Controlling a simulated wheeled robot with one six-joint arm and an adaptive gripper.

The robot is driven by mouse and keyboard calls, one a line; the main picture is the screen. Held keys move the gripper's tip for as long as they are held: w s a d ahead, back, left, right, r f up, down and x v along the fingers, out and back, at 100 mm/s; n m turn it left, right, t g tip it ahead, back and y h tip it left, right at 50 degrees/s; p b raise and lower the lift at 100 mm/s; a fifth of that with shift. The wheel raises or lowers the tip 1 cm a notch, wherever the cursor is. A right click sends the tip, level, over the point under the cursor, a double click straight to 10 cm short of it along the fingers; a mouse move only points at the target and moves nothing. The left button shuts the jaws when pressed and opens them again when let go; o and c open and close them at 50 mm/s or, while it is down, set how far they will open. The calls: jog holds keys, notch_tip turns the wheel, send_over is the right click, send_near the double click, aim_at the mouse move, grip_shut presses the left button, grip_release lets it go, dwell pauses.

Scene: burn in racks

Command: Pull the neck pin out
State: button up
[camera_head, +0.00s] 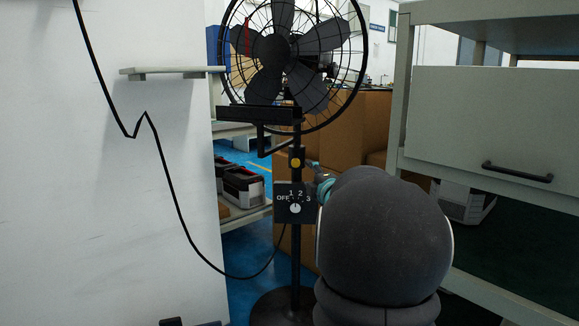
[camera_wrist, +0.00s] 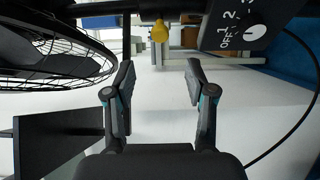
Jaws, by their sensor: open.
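The neck pin is a yellow knob (camera_head: 295,162) on the black post of the standing fan (camera_head: 297,235), below the fan head and above the dial box (camera_head: 283,214). In the wrist view the yellow pin (camera_wrist: 160,33) lies beyond my fingertips, roughly in line with the gap between them. My gripper (camera_wrist: 159,82) is open and empty, with one finger on each side. In the head view my dark arm hides most of the gripper; only a bit of its teal part shows just right of the post, close to the pin.
The fan cage (camera_wrist: 45,55) and a dark flat panel (camera_wrist: 58,145) are left in the wrist view. A black cord (camera_head: 172,180) hangs across the white wall and loops toward the post. A grey cabinet with a drawer (camera_head: 490,115) stands at right.

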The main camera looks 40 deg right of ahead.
aim_at(297, 163)
jog(key=x, duration=1.2)
jog(key=shift+w, duration=0.3)
jog(key=shift+c, duration=0.2)
jog(key=shift+d, duration=0.1)
grip_shut()
